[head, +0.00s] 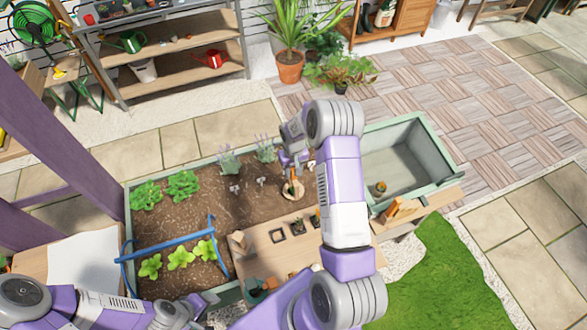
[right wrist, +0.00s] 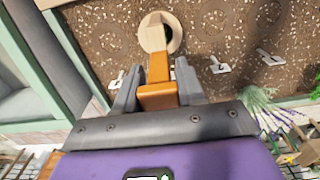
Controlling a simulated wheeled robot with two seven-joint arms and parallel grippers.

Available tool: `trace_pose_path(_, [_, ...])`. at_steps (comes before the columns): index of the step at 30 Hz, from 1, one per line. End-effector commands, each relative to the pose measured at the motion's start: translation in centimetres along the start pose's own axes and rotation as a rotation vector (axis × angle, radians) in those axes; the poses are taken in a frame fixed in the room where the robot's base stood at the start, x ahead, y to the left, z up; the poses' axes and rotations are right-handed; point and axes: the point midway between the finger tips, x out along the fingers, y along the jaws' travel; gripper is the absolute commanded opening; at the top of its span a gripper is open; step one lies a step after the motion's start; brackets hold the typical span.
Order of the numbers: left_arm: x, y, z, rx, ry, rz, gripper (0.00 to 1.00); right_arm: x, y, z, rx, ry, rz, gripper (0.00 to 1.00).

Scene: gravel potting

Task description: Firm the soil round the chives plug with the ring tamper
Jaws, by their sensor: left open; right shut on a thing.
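The ring tamper (right wrist: 158,70) has an orange-brown wooden handle and a pale ring at its far end. My right gripper (right wrist: 158,92) is shut on the handle. In the head view the tamper (head: 293,189) is over the soil at the right part of the bed, below my right gripper (head: 293,158). A little green, likely the chives plug, shows inside the ring in the right wrist view; most of it is hidden. I cannot tell whether the ring presses the soil. My left gripper (head: 203,303) is low at the front edge, open, apart from the tamper and only partly visible.
The planter bed (head: 127,215) holds leafy plants, lavender and small markers (right wrist: 218,66). A blue bar frame (head: 165,245) stands over its front left. A wooden board (head: 262,238) with small pots lies at the front. A grey-green trough (head: 410,160) stands right of my right arm.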

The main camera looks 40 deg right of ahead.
Motion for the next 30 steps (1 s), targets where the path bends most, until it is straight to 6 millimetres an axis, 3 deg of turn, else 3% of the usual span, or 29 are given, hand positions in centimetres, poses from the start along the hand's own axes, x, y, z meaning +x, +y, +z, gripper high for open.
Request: trace_pose_path(30, [0.9, -0.3, 0.0, 0.000, 0.000, 0.000, 0.57, 0.9, 0.0, 0.0, 0.000, 0.001, 0.000, 0.09])
